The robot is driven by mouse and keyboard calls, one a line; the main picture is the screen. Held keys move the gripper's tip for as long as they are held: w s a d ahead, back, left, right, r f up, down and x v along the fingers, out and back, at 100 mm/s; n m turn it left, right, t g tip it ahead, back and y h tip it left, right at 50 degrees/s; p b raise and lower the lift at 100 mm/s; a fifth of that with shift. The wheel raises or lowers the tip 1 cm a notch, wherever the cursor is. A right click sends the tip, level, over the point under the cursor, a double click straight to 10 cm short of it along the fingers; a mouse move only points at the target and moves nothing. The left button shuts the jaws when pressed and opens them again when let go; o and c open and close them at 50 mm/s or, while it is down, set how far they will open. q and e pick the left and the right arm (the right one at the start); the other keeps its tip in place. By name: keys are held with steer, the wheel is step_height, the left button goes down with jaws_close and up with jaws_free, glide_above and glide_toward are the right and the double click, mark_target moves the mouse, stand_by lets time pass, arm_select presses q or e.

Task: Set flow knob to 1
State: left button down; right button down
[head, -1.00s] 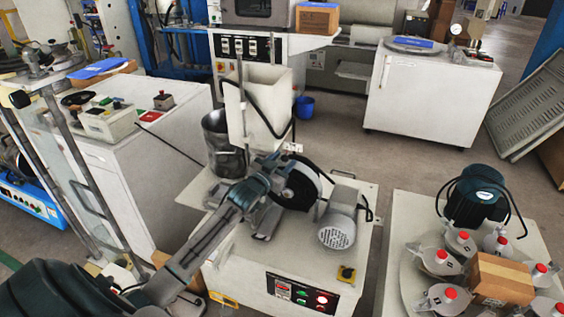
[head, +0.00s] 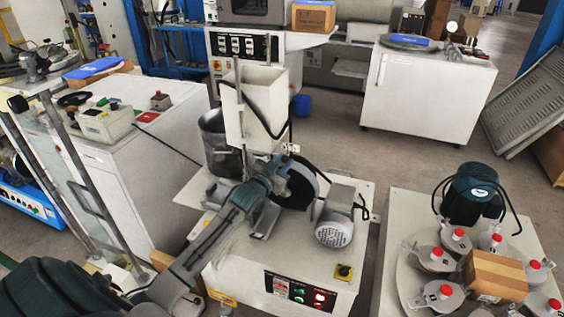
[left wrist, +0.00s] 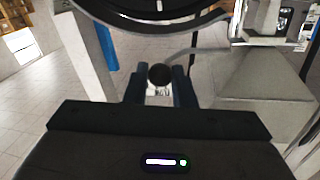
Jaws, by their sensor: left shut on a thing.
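My left gripper (head: 280,164) reaches in from the left to the white hopper machine, beside its dark wheel (head: 297,182). In the left wrist view its two blue-grey fingers (left wrist: 160,92) are shut on a round black knob (left wrist: 159,74), which looks like the flow knob. In the head view the knob is hidden or too small to make out, and I cannot read its setting. The white hopper (head: 254,110) stands just behind the gripper. My right gripper is not in view.
A grey motor (head: 335,228) sits right of the wheel. A grey metal bucket (head: 216,143) stands left of the hopper.

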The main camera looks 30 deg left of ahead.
arm_select(q)
steer(key=c, duration=1.2)
jaws_free()
steer(key=s+b, duration=0.1)
steer(key=s, duration=0.9)
steer(key=shift+s+d, duration=0.2)
steer(key=shift+s, duration=0.2)
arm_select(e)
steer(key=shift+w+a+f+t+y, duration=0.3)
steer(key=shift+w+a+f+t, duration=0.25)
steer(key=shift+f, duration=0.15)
